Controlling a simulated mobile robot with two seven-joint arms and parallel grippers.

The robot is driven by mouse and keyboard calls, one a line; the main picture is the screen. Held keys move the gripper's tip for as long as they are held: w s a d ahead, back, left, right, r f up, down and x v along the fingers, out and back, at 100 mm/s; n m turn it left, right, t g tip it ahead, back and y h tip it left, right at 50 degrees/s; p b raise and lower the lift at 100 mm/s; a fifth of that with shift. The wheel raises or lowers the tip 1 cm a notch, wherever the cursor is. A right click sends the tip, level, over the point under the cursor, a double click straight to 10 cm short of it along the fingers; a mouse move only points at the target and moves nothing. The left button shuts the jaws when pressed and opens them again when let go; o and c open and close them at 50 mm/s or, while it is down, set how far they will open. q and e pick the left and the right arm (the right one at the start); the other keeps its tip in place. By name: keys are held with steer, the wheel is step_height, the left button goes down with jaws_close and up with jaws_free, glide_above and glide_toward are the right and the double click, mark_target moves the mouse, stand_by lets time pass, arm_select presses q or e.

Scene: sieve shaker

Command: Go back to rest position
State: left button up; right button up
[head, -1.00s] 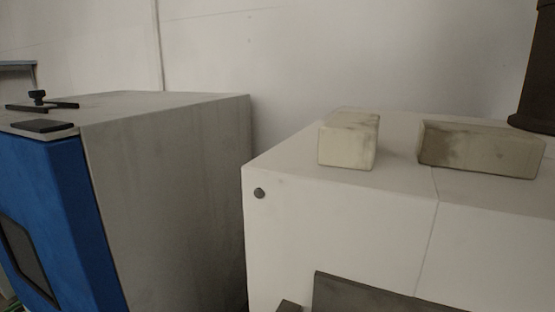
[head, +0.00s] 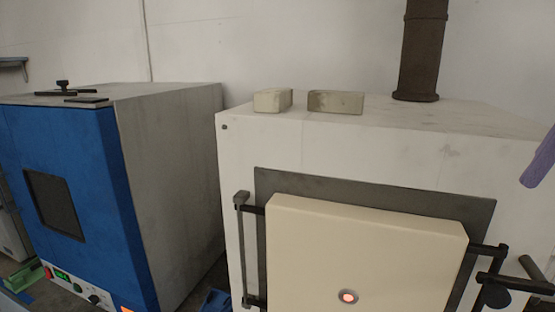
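Neither of my grippers shows in the head view. A white furnace (head: 300,135) stands at the centre and right. Its cream door (head: 365,250) lies flat against a dark frame and has a small glowing orange round spot (head: 347,297). Two pale bricks lie on top of the furnace, a left brick (head: 272,101) and a right brick (head: 336,102). A blue-fronted grey oven (head: 75,170) stands to the left.
A dark flue pipe (head: 422,50) rises from the furnace top. Black latch bars (head: 488,268) stick out at the door's right. A purple object (head: 541,160), cut off at the right edge, is unclear. A narrow gap separates the two machines.

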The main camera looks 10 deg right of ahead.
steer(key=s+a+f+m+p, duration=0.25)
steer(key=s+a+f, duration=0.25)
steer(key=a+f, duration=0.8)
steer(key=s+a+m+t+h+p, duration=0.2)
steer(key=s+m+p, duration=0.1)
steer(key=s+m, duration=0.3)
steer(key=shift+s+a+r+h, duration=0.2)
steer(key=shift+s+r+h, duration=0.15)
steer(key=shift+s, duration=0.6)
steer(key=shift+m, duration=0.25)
